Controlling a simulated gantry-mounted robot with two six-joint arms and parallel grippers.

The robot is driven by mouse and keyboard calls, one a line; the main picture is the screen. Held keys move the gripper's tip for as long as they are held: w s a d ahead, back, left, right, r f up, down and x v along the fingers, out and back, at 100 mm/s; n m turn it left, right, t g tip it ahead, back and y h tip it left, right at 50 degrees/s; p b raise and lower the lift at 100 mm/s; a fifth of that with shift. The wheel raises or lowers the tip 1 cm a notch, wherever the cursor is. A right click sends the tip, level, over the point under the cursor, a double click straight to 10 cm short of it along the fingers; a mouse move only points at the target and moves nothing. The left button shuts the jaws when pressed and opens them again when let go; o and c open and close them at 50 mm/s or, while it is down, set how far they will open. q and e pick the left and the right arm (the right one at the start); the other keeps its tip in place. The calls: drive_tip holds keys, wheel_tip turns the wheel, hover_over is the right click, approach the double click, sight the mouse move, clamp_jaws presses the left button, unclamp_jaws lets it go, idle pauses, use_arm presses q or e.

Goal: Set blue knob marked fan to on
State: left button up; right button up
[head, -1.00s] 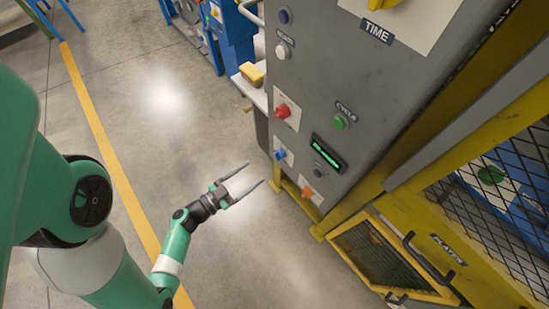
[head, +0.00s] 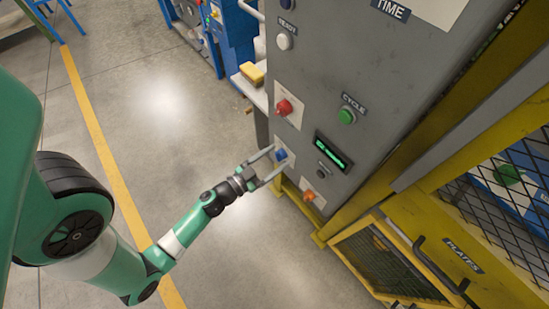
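The blue knob (head: 281,154) sits on a pale plate low on the left side of the grey control panel (head: 385,70). Its marking is too small to read. My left gripper (head: 277,163) is open at the knob, with one finger above it and one below it in the picture. I cannot tell whether the fingers touch the knob. My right gripper does not show.
A red knob (head: 284,107) is above the blue one and an orange knob (head: 309,195) below. A green CYCLE button (head: 347,116) and a lit display (head: 333,150) are to the right. A yellow mesh-fronted bin (head: 385,262) stands lower right. Open floor lies left.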

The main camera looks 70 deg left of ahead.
use_arm(q)
clamp_jaws()
drive_tip(key=shift+m, duration=0.3)
drive_tip(key=shift+m+p, duration=0.35)
drive_tip(key=shift+m, duration=0.85)
drive_tip(key=m, duration=0.2)
drive_tip(key=shift+m, duration=0.4)
drive_tip(key=m, duration=0.6)
drive_tip(key=shift+d+f, duration=0.1)
unclamp_jaws()
